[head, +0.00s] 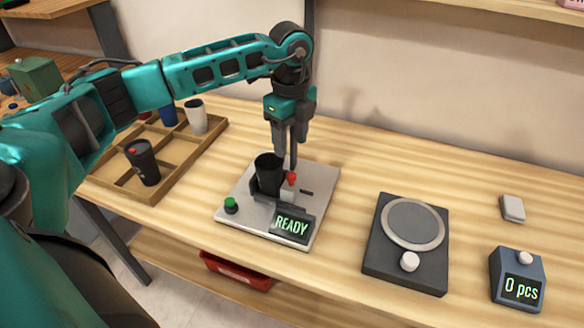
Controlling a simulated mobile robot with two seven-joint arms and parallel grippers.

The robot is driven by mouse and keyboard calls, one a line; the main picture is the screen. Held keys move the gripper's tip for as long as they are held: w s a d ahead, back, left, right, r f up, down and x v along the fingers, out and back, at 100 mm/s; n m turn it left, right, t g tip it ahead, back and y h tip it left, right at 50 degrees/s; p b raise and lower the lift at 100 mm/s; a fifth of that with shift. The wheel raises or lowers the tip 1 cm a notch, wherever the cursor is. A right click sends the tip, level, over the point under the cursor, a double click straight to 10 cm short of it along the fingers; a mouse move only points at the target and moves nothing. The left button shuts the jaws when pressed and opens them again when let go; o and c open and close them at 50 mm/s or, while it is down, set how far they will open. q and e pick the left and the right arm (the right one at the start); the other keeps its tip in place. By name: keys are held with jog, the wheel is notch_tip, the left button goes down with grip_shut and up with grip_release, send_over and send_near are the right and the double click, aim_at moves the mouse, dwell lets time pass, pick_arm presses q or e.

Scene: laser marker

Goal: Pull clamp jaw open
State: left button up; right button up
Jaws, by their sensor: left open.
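The laser marker (237,218) is a light grey plate on the wooden bench, with a green button (231,204) and a display (291,226) reading READY. A black cup (267,172) stands on it by the dark clamp. The clamp jaw (288,194) is a pale block with a red knob (291,178) on top, at the cup's right. My left gripper (286,163) points straight down, open, with its fingertips just behind and above the red knob and close to the cup's right side. I cannot tell whether the fingers touch the knob. My right gripper is not in view.
A wooden divided tray (152,194) at the left holds a black cup (142,162), a blue cup (168,115) and a white cup (196,117). At the right are a dark device with a round plate (375,255), a counter box (503,272) reading 0 pcs and a small white block (512,208).

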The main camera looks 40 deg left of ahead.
aim_at(291, 175)
pick_arm(q)
notch_tip(291, 175, down, 9)
jog(key=shift+f, duration=0.1)
jog(key=shift+c, duration=0.4)
grip_shut()
dwell(0.4)
